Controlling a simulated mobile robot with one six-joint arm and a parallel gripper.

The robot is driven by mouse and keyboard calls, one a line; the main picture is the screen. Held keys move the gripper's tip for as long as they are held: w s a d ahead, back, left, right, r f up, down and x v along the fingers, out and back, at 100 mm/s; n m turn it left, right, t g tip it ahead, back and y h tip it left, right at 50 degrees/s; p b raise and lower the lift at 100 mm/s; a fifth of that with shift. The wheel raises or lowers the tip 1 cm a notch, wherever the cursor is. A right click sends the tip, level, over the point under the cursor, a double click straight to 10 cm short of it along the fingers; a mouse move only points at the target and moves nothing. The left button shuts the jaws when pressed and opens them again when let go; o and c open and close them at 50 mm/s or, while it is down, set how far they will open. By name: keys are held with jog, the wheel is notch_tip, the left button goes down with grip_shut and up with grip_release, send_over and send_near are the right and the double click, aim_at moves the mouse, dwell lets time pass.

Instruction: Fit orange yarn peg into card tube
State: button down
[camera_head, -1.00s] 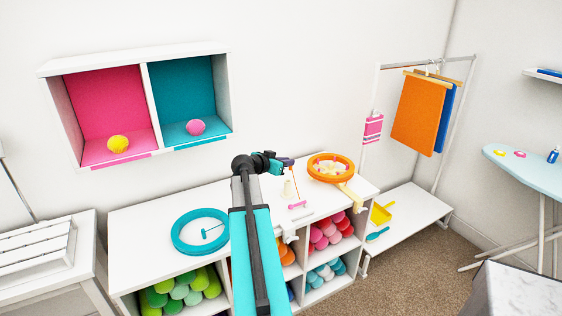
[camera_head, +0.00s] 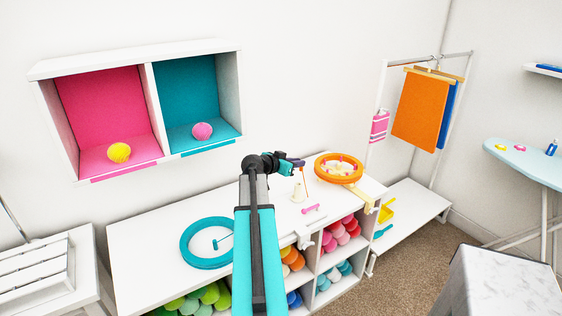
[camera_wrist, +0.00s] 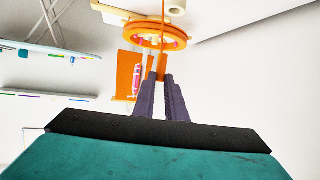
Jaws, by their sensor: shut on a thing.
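My gripper (camera_head: 297,163) is above the white shelf top, left of the orange ring. In the wrist view my gripper (camera_wrist: 161,78) is shut on the orange yarn peg (camera_wrist: 162,67), whose thin stem runs away from the fingertips. In the head view the peg (camera_head: 304,176) hangs below the fingers, small and partly hard to make out. A cream upright piece on a round foot, apparently the card tube (camera_head: 298,190), stands on the shelf top just below and left of the peg. They look apart, though depth is hard to judge.
An orange ring (camera_head: 339,181) lies to the right on the shelf top. A pink peg-like piece (camera_head: 313,208) lies in front of the tube. A teal ring (camera_head: 186,244) lies to the left. A two-part wall box (camera_head: 149,68) hangs above.

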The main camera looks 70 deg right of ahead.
jog(key=shift+w+d, duration=0.1)
jog(key=shift+w, duration=0.1)
jog(key=shift+w, duration=0.1)
jog(key=shift+w, duration=0.15)
jog(key=shift+f+b, duration=0.2)
jog(key=shift+b, duration=1)
jog(key=b, duration=0.6)
send_over(298, 191)
jog(key=w+a, duration=0.1)
jog(key=w, duration=0.1)
jog(key=shift+s+f, duration=0.15)
jog(key=shift+f, duration=1.2)
jog(key=shift+s+f, duration=0.1)
jog(key=shift+f, duration=1.25)
jog(key=shift+b, duration=1.4)
jog(key=shift+f+b, duration=1.3)
jog(key=shift+b, duration=0.15)
